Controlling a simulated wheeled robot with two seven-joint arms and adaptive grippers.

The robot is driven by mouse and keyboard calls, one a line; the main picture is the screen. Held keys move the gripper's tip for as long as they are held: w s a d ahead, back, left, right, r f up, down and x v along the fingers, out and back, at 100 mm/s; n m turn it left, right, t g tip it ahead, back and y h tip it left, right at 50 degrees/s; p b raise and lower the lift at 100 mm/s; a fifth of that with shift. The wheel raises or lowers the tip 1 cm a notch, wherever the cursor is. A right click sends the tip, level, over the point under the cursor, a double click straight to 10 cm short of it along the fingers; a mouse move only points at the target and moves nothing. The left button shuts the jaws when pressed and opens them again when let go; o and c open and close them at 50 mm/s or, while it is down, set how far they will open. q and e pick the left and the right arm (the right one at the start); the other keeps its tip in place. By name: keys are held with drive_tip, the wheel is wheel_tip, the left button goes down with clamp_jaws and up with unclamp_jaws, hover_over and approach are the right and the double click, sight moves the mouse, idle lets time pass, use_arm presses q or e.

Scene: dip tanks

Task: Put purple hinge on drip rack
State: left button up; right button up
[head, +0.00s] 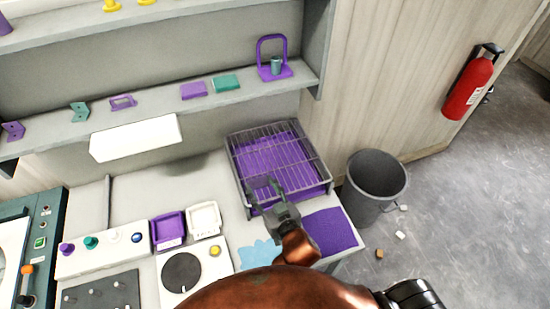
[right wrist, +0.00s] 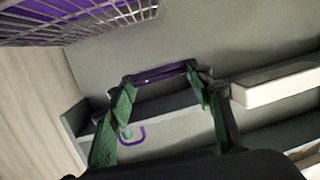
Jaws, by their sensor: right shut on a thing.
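My right gripper (head: 263,182) is shut on a thin purple piece, which I take to be the purple hinge (right wrist: 160,74); it spans the gap between the green fingertips in the right wrist view. In the head view the fingers are over the front left part of the drip rack (head: 322,158), a grey wire grid above a purple tray. The rack's wire edge also shows at the upper left of the right wrist view (right wrist: 80,32). The held piece looks apart from the rack, but its height is hard to tell. My left gripper is not in view.
A shelf (head: 60,141) behind holds purple and teal brackets, blocks and a purple stand (head: 273,70). A grey bin (head: 375,185) stands right of the rack. The grid looks empty.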

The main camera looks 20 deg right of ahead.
drive_tip(key=shift+w+a+r+n, duration=0.3)
drive_tip(key=shift+w+a+r, duration=0.5)
drive_tip(key=shift+a, duration=0.1)
drive_tip(key=w+d+f, duration=0.2)
drive_tip(key=w+f, duration=0.2)
drive_tip(key=w, duration=0.3)
hover_over(257, 175)
drive_tip(key=f, duration=0.2)
drive_tip(key=s+f, duration=0.1)
drive_tip(key=f, duration=0.1)
drive_tip(key=shift+a+f, duration=0.15)
drive_tip(key=shift+f, duration=0.2)
drive_tip(key=shift+w+f, duration=0.55)
drive_tip(key=shift+f, duration=1.6)
drive_tip(key=shift+f, duration=0.15)
drive_tip(key=o, duration=1.2)
